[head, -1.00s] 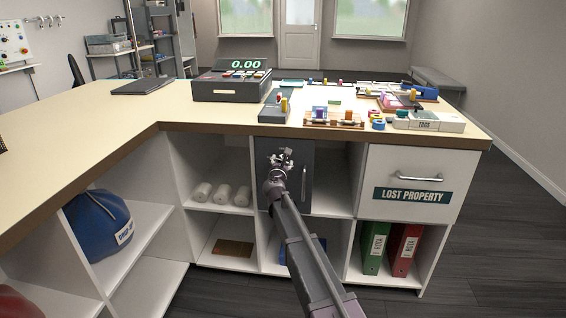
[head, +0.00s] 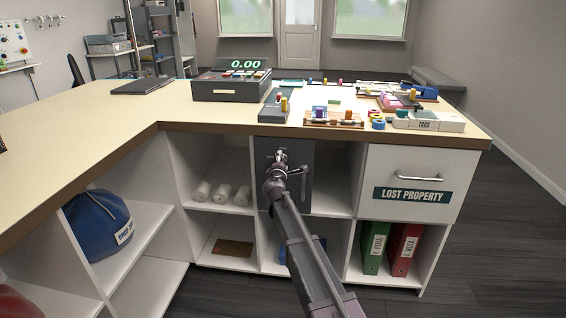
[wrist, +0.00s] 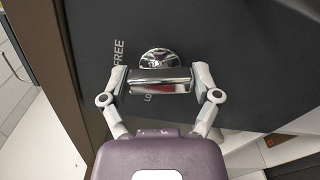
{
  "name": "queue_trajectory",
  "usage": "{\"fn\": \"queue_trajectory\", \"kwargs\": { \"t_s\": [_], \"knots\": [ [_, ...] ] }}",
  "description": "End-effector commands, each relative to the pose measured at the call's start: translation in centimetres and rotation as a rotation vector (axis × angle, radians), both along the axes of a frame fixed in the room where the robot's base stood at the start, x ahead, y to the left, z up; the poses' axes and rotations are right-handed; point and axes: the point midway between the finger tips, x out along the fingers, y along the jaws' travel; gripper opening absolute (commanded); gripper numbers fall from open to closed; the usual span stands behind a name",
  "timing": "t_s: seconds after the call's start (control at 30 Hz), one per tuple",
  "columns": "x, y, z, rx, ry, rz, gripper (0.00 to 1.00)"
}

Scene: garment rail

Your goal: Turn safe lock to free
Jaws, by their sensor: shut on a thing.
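The safe (head: 303,155) is a dark grey door in the upper middle compartment under the counter, with a chrome door handle (head: 304,185) at its right. In the wrist view the lock's chrome bar (wrist: 160,80) stands out from a round chrome base (wrist: 155,57). The word FREE (wrist: 118,54) shows beside the base, sideways. Another label below the bar is mostly hidden. My gripper (wrist: 160,86) is shut on the lock bar, with one finger at each end. In the head view my gripper (head: 281,157) is at the door's upper part, and my arm hides part of the door.
The counter (head: 75,125) overhangs just above the safe. A white Lost Property drawer (head: 380,165) is to the right, and a shelf with white rolls (head: 222,193) is to the left. Green and red binders (head: 400,250) stand at lower right. A blue bag (head: 95,225) is at left.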

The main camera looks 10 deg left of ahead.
Motion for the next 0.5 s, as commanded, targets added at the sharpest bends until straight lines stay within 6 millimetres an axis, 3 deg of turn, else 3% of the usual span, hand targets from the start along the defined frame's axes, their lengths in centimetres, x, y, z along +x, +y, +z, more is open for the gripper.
{"fn": "queue_trajectory", "kwargs": {
  "t_s": [0.5],
  "knots": [
    [0.09, -0.04, -0.05, 0.316, -0.011, 0.0, 0.32]
  ]
}}
